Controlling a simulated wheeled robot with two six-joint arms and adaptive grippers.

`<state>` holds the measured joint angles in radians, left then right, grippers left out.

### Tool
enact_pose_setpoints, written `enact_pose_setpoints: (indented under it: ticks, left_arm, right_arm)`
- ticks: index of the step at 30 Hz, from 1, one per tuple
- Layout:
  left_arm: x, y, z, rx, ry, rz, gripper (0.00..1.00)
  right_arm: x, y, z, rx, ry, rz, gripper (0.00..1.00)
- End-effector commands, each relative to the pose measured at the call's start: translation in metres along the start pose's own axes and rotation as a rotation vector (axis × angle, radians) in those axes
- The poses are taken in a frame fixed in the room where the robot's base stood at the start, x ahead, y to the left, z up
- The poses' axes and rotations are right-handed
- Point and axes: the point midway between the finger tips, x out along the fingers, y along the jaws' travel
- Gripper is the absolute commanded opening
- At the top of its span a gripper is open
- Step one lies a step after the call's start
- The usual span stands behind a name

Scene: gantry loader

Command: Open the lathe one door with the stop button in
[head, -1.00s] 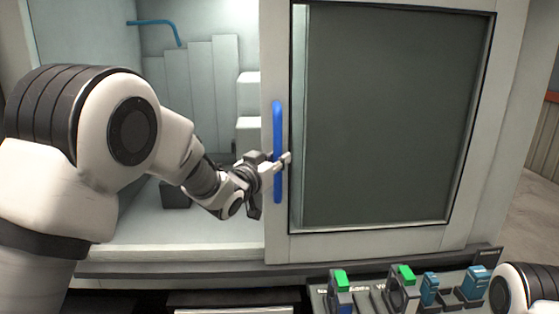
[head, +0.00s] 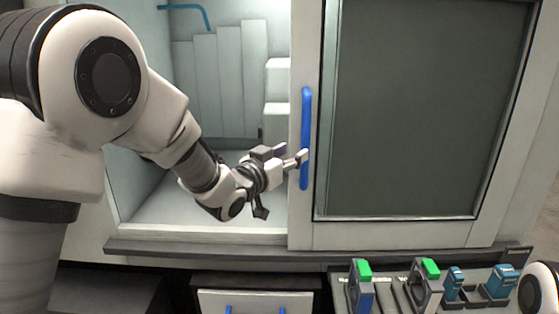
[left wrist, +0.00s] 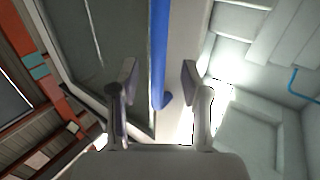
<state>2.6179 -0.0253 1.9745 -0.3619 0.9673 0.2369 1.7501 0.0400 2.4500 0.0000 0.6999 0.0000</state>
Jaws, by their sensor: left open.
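The lathe door (head: 385,234) is a pale sliding panel with a large dark window. It stands to the right, and the machine's interior shows open to its left. A vertical blue handle (head: 306,110) is on the door's left edge. My left gripper (head: 293,155) is open at the handle's lower half. In the left wrist view the blue handle (left wrist: 160,50) runs between the two spread fingers (left wrist: 158,78), with a gap on each side. How deep it sits between them I cannot tell. My right gripper is out of view. I cannot make out a stop button.
Below the door, a ledge holds a rack (head: 395,298) with green-topped and teal tool holders at the right. A drawer front (head: 255,302) with blue handles is below the opening. Inside the machine are pale stepped panels (head: 225,85) and a blue pipe (head: 190,8).

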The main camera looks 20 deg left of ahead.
Motion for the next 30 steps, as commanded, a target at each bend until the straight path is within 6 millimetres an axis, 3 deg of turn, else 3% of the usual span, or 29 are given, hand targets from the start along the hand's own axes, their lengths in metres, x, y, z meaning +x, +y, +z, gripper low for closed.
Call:
enact_pose_setpoints:
  ticks: [3, 7, 22, 26, 29, 30]
  left_arm:
    - [-0.029, 0.000, 0.000, -0.003, -0.001, -0.001, 0.47]
    - [-0.049, -0.001, 0.000, -0.002, 0.000, -0.001, 0.47]
    - [-0.053, 0.000, 0.004, -0.002, -0.006, 0.000, 0.47]
    - [-0.049, -0.002, 0.049, -0.026, -0.081, 0.000, 0.47]
    - [-0.052, -0.001, 0.125, -0.067, -0.209, -0.001, 0.47]
    - [-0.059, 0.001, 0.161, -0.089, -0.272, -0.004, 0.47]
  right_arm:
    - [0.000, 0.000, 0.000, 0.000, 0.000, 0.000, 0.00]
    - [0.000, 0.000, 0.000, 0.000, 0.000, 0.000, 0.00]
    - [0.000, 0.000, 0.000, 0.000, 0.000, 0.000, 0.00]
    - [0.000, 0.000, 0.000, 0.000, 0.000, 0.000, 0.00]
    - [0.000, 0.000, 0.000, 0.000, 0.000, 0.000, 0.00]
    - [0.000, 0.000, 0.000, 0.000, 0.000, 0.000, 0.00]
